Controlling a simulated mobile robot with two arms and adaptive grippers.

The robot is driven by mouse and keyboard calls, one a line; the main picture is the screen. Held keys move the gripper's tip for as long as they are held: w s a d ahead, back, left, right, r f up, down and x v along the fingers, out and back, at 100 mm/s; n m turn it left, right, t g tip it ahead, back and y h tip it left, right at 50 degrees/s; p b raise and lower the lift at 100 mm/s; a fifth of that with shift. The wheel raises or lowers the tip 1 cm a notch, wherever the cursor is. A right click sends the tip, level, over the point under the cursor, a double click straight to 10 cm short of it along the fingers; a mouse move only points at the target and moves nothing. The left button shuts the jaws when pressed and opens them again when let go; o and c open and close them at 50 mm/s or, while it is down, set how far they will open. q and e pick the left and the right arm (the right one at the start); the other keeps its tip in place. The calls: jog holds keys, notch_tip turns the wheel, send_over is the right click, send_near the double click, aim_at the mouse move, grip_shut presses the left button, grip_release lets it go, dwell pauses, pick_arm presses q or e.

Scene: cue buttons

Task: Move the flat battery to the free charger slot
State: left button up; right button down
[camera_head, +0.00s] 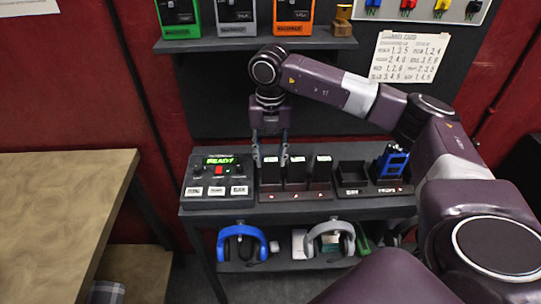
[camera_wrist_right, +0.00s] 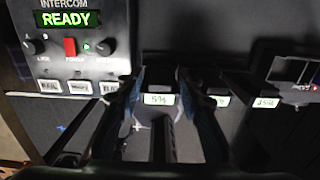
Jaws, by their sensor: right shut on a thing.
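My right gripper (camera_head: 271,157) reaches down from above onto the leftmost black battery (camera_head: 270,174) in the rack (camera_head: 295,196). Its fingers are shut on this battery's two sides. In the right wrist view the battery's white label (camera_wrist_right: 159,99) shows between the fingers and seems to read 5%. Two similar black batteries stand to the right, a middle one (camera_head: 296,172) and a right one (camera_head: 321,170), each with a pale label on top. The wrist view shows those labels too small to read surely. I cannot make out an empty charger slot. My left gripper is out of view.
The intercom box (camera_head: 218,176), reading READY, stands close left of the gripper. An open black bin (camera_head: 352,176) and a blue item (camera_head: 391,163) in a holder stand right. Headsets lie on the shelf below. An upper shelf (camera_head: 255,45) holds coloured devices. A paper note (camera_head: 408,57) hangs at upper right.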

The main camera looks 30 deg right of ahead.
jog(key=c, duration=1.3)
grip_release()
jog(key=shift+o, duration=0.2)
jog(key=shift+r, duration=0.1)
notch_tip(320, 180, up, 7)
jog(key=shift+r, duration=0.2)
